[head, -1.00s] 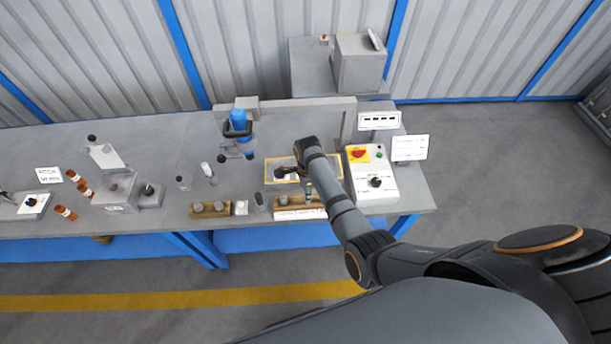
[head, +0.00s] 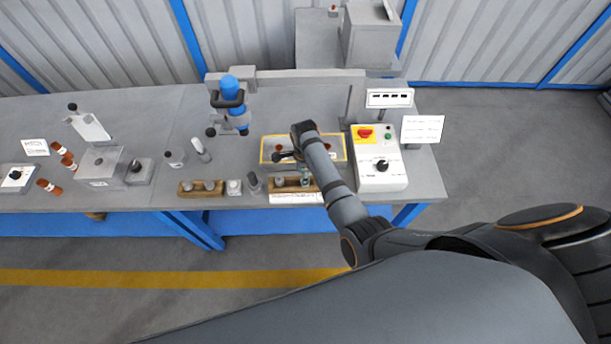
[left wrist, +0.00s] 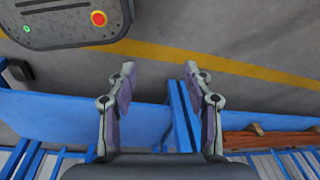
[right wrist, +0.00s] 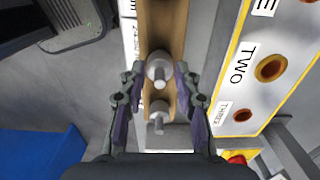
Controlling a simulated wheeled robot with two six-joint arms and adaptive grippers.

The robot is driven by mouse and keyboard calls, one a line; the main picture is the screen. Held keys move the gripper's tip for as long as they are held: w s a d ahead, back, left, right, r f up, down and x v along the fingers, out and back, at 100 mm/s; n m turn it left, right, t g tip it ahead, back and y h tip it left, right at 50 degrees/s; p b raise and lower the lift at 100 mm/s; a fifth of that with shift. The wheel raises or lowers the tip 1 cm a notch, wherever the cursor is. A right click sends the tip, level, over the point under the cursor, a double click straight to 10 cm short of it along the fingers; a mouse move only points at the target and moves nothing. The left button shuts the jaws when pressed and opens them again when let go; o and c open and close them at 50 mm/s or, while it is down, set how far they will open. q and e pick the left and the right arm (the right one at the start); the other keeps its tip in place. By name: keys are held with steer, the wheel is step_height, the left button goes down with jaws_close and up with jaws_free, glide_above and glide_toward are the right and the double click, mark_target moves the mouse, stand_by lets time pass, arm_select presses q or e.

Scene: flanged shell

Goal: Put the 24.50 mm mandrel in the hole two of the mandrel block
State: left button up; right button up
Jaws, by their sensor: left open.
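The mandrel block shows in the right wrist view as a white, yellow-edged plate (right wrist: 262,97) with round holes; hole two (right wrist: 270,68) is beside the label TWO and looks empty. It also shows in the head view (head: 337,143). Left of it lies a wooden rack (right wrist: 163,20) with two metal mandrels. One mandrel (right wrist: 158,68) is between the fingertips of my open right gripper (right wrist: 160,72); gaps show at both sides. The other mandrel (right wrist: 158,115) is nearer the palm. I cannot read their sizes. My left gripper (left wrist: 159,70) is open and empty above the floor beside the bench.
In the head view a second wooden rack (head: 187,189) stands left of the right arm. A blue-topped device (head: 231,90) stands behind it. A control box (head: 378,178) with a red button stands to the right. Orange-brown cylinders (head: 67,160) lie at the far left.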

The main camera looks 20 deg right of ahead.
steer(key=shift+o, duration=1.2)
steer(key=shift+a, duration=0.1)
steer(key=shift+o, duration=0.4)
steer(key=shift+w, duration=0.15)
step_height(320, 180, up, 8)
steer(key=p, duration=0.7)
steer(key=shift+p, duration=0.4)
arm_select(q)
step_height(320, 180, up, 8)
steer(key=s, duration=0.1)
steer(key=shift+s+a+f, duration=0.2)
steer(key=shift+s+a, duration=0.1)
steer(key=shift+a, duration=0.15)
arm_select(e)
steer(key=shift+r, duration=2)
